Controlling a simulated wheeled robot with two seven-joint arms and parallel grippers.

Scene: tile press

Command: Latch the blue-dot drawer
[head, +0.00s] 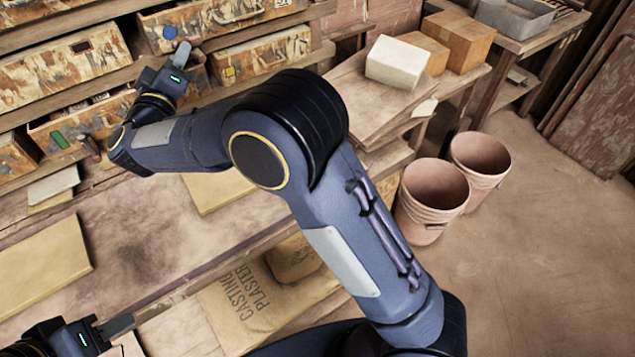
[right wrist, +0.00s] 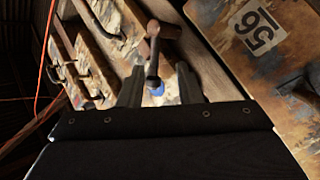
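The blue-dot drawer (head: 215,22) is a worn, paint-stained box front high on the shelf rack, with a blue dot (head: 169,32) near its left end. My right gripper (head: 180,57) is just below that dot. In the right wrist view, my right gripper's fingers (right wrist: 160,90) are apart. A dark metal lever (right wrist: 152,62) lies between and beyond the fingertips, and the blue dot (right wrist: 157,89) shows behind it. I cannot tell whether a finger touches the lever.
A yellow-dot drawer (head: 262,54) sits below, and a green-marked drawer (head: 75,128) stands at lower left. The bench (head: 150,245) holds flat yellowish slabs (head: 40,265). Boxes (head: 458,40) stand at the right back, with two buckets (head: 432,190) on the floor.

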